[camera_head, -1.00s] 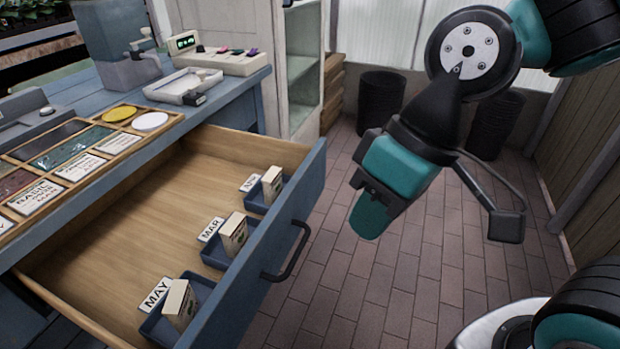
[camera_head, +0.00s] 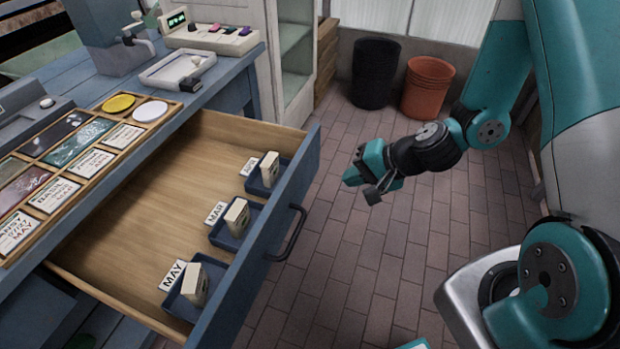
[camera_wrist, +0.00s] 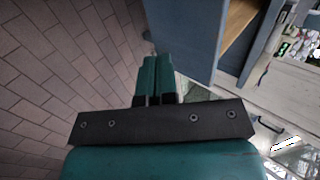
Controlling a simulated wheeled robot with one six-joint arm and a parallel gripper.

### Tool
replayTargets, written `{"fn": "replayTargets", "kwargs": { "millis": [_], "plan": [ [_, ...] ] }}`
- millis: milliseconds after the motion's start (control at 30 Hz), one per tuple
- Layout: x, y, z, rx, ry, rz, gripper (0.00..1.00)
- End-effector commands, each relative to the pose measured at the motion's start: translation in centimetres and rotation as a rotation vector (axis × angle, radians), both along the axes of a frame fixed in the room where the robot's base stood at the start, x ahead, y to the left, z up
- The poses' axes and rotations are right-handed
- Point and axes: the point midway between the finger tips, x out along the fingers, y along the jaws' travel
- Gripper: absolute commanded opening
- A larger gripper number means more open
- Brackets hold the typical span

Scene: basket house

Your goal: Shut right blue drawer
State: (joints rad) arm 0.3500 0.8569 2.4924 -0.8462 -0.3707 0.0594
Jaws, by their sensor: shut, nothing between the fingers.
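The blue drawer (camera_head: 262,238) stands pulled out from the blue bench in the head view. Its front faces right and carries a dark bar handle (camera_head: 288,236). Inside are several small blue trays with seed boxes and cards marked MAY and MAR. My gripper (camera_head: 352,178) is to the right of the drawer front, apart from it, over the brick floor. In the wrist view its fingers (camera_wrist: 155,66) are together with nothing between them. The blue drawer front (camera_wrist: 185,35) shows just beyond and right of the fingertips there.
The bench top (camera_head: 225,75) holds a scale, a white tray and a wooden board with cards and discs. A black basket (camera_head: 374,74) and an orange basket (camera_head: 428,87) stand by the back wall.

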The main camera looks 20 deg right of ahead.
Motion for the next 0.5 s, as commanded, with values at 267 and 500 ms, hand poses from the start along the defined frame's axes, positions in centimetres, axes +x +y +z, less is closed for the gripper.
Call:
{"fn": "replayTargets", "kwargs": {
  "millis": [267, 500],
  "plan": [
    [2.7, 3.6, -4.2, -0.001, 0.002, 0.008, 0.00],
    [4.9, 6.4, -4.9, -0.001, -0.005, 0.007, 0.00]
  ]
}}
